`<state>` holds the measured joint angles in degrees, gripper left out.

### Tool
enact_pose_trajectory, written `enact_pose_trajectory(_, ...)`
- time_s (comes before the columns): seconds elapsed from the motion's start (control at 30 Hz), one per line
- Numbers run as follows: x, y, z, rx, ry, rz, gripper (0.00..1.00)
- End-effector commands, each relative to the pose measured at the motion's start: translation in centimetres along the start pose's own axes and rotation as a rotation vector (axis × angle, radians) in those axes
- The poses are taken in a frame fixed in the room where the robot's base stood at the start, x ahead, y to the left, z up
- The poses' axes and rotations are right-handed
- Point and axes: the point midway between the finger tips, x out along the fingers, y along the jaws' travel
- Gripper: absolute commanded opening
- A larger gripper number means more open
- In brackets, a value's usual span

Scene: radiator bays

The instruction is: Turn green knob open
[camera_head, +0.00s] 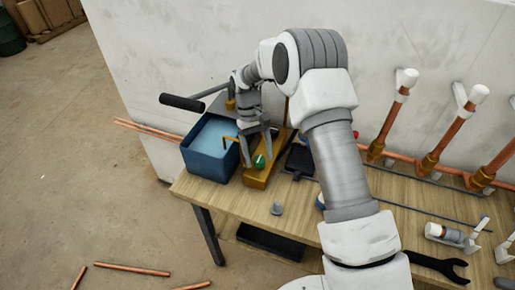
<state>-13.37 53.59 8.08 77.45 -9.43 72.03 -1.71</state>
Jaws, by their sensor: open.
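The green knob (259,161) is a small round knob at the front of an orange-brown fitting (257,178) on the workbench. My gripper (259,148) points down over this fitting with its fingers apart. The fingertips are close to the knob, one on its left and one on its upper right. I cannot tell whether they touch it. My arm comes in from the right and hides part of the bench and wall behind it.
A blue bin (208,150) stands left of the fitting, close to my gripper. Copper pipes (392,118) with white caps rise along the wall at right. A black wrench (437,266) lies at the bench front. Copper tubes (132,268) lie on the floor.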

Motion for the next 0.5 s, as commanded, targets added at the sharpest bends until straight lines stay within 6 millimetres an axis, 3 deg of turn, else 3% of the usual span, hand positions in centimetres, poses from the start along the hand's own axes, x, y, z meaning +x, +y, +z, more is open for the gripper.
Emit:
enact_pose_trajectory(0.17,-1.7,0.0,-0.1,0.000,0.004,0.001,0.76)
enact_pose_trajectory(0.5,-9.5,0.0,-0.1,0.000,0.006,0.000,0.76)
